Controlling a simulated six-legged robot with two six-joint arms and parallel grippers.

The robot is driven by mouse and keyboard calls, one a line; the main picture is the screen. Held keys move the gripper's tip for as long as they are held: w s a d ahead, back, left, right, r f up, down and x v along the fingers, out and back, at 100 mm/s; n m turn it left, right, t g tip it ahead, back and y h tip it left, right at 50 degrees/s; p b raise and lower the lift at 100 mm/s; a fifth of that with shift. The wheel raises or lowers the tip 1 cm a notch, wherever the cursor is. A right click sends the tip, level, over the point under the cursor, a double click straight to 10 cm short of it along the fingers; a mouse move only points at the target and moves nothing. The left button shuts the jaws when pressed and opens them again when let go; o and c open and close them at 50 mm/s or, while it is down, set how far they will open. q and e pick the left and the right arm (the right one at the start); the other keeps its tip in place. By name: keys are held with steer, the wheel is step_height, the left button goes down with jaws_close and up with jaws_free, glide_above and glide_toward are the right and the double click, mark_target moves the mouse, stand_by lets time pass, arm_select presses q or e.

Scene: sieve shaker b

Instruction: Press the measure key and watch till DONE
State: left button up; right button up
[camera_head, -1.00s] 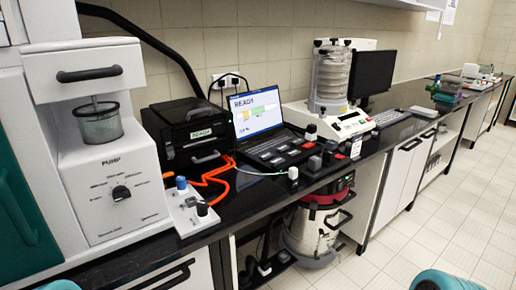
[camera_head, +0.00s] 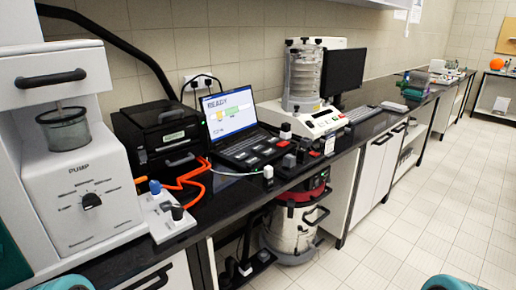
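A laptop-like unit stands open on the dark bench. Its screen (camera_head: 229,112) reads READY and shows a small coloured diagram. Its keyboard deck (camera_head: 256,150) carries dark, light and red keys; I cannot read which one is the measure key. A black box (camera_head: 158,137) with a small green-lit label stands just left of it. A sieve shaker (camera_head: 304,78) with a stacked cylinder stands to the right on a white base with a small panel. Neither gripper shows; only teal parts of my body appear at the lower edges.
A white pump unit (camera_head: 84,195) with a dial fills the left. A small white block with blue and black knobs (camera_head: 164,211) sits at the bench's front, with orange tubing (camera_head: 187,177) behind. A vacuum cleaner (camera_head: 293,225) stands under the bench. The tiled floor (camera_head: 410,220) at right is clear.

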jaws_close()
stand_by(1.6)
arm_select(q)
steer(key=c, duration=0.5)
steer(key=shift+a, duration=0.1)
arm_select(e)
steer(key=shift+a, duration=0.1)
